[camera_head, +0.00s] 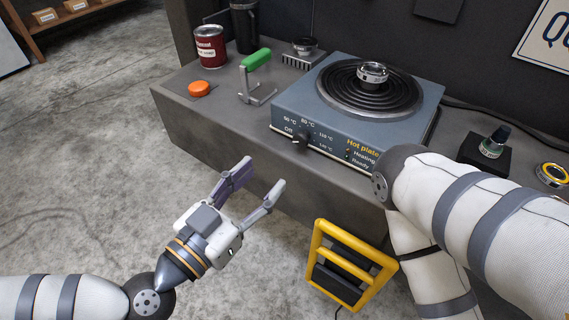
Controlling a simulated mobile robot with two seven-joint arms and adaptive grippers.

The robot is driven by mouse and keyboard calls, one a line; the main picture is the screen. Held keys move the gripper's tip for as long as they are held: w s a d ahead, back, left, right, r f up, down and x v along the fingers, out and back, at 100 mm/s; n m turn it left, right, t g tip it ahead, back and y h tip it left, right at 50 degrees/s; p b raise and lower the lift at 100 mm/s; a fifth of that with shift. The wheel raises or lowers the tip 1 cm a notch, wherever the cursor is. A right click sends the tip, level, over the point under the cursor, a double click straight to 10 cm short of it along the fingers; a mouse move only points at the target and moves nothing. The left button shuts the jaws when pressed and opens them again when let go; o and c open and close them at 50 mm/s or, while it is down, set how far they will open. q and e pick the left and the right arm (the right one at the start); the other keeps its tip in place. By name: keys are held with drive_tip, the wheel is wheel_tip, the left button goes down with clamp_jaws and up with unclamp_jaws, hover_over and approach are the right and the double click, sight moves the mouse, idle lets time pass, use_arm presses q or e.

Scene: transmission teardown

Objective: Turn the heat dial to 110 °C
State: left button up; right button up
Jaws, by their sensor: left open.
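The heat dial (301,140) is a small dark knob on the front face of the blue-grey hot plate (291,113). Labels for Off, 50, 80, 110 and 140 °C are printed around it. The dial's pointer is too small to read. A metal ring-shaped part (372,73) sits on the black coil on top. My left gripper (264,170) is open and empty, in front of the bench and below and left of the dial, apart from it. My right arm crosses the right side, over the bench's front edge; its gripper is out of view.
On the bench (215,115) stand a green-handled tool (257,60), a red can (210,46), an orange button (198,88) and a dark fixture (487,152). A yellow-framed object (345,270) stands below the bench front. The floor at left is clear.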

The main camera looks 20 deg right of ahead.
sight(299, 142)
use_arm(q)
drive_tip(key=b+x, duration=0.1)
drive_tip(key=x, duration=1)
drive_tip(key=shift+d, duration=0.25)
drive_tip(key=shift+c, duration=0.6)
clamp_jaws()
